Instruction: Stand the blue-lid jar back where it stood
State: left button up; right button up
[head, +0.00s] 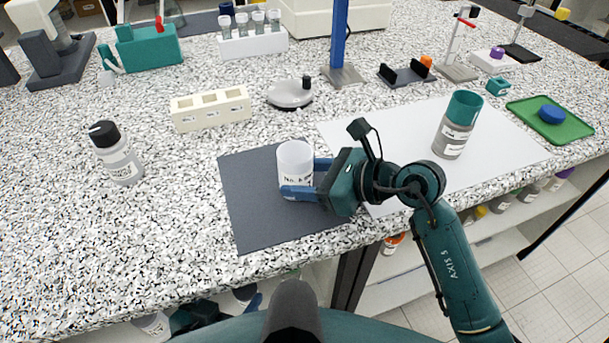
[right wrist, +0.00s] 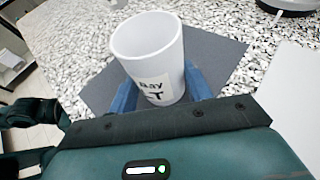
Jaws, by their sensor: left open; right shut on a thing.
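My right gripper (head: 308,178) is shut on a white open-topped container (head: 295,160) with a dark-lettered label, its blue fingers on either side. The container is upright over the dark grey mat (head: 250,225); I cannot tell whether it touches the mat. It also shows in the right wrist view (right wrist: 150,55), with no lid on it. A blue lid (head: 551,114) lies on the green tray (head: 570,133) at the right. My left gripper (head: 250,304) is partly visible below the bench's front edge, open.
A black-capped bottle (head: 118,155) stands at the left. The speckled bench left of the mat is mostly clear. Bottles fill the shelf below.

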jog(key=shift+f, duration=0.1)
jog(key=o, duration=1)
jog(key=shift+o, duration=0.2)
jog(key=shift+d+r, duration=0.15)
jog(key=shift+r, duration=0.05)
jog(key=b+v, duration=0.1)
jog(key=v, duration=0.9)
jog(key=shift+s+d, duration=0.2)
jog(key=shift+d, duration=0.1)
jog(key=shift+s+d+r, duration=0.25)
jog(key=shift+d+r, duration=0.05)
jog(key=shift+d, duration=0.1)
